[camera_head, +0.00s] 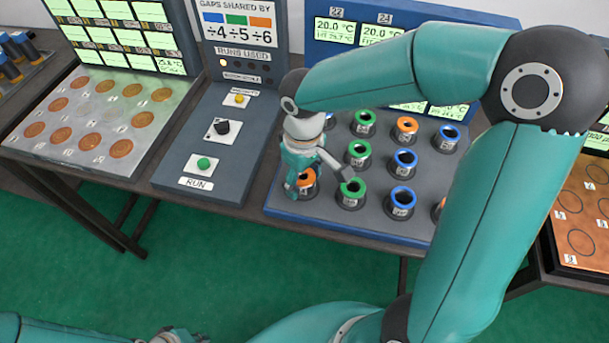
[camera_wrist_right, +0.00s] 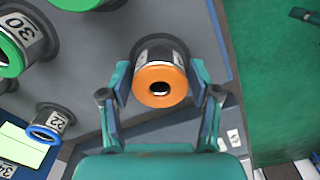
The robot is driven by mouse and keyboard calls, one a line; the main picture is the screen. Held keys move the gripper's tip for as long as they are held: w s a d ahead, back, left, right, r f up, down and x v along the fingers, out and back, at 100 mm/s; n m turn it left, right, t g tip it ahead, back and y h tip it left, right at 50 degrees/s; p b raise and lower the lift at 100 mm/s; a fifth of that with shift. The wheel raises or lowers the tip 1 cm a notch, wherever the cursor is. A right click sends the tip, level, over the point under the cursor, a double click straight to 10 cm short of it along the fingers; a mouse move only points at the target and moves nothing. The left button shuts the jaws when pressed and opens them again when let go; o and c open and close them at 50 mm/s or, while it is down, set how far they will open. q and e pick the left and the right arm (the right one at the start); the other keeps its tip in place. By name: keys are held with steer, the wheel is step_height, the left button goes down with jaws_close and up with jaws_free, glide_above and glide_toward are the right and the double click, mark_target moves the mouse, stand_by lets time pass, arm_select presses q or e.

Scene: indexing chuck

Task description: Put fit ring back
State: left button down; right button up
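Coloured rings on short metal bodies sit in dark holders on the blue-edged panel (camera_head: 330,222). The orange-topped fit ring (camera_head: 306,183) is at the panel's front left corner, partly hidden by my right gripper (camera_head: 318,172). In the right wrist view this orange ring (camera_wrist_right: 160,86) stands between the two fingers of my right gripper (camera_wrist_right: 160,78). Its silver body goes down into a dark collar. Narrow gaps show between the fingers and the ring, so the gripper looks open around it.
A green-topped ring (camera_head: 351,193) stands close to the right gripper, with a blue-topped one (camera_head: 400,199) beyond. The control box with a green RUN button (camera_head: 204,163) is left of the panel. A tray of copper discs (camera_head: 90,143) lies further left. Green floor is clear in front.

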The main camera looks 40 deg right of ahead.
mark_target(304, 176)
steer(key=shift+o, duration=0.5)
steer(key=shift+r, duration=0.2)
step_height(304, 176, up, 12)
steer(key=shift+p, duration=0.35)
